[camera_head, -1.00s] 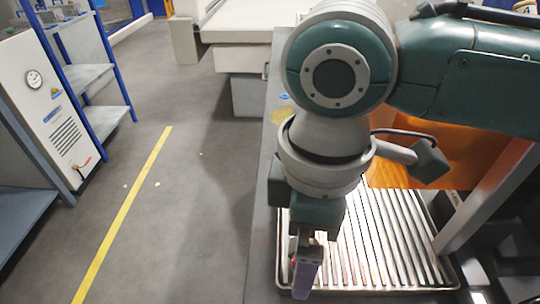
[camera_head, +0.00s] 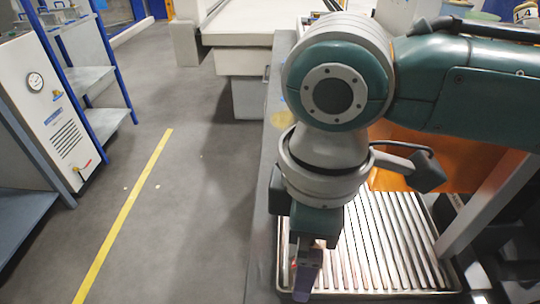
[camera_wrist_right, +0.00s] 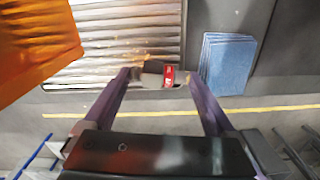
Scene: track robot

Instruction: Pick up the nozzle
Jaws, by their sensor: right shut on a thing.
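The nozzle (camera_wrist_right: 168,77) shows in the right wrist view as a small dark grey piece with a red part. It sits between the purple fingers of my right gripper (camera_wrist_right: 157,76), which is shut on it. In the head view my right gripper (camera_head: 306,268) points down at the left edge of the slatted metal tray (camera_head: 385,250). There the nozzle is mostly hidden, with only a small red spot by the fingers. I cannot tell whether the nozzle still touches the tray. My left gripper is not in view.
An orange panel (camera_head: 425,158) stands behind the tray, with a grey slanted post (camera_head: 478,208) on the right. A blue flat stack (camera_wrist_right: 228,62) lies beside the tray in the right wrist view. The floor (camera_head: 200,210) to the left, with a yellow line, is clear.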

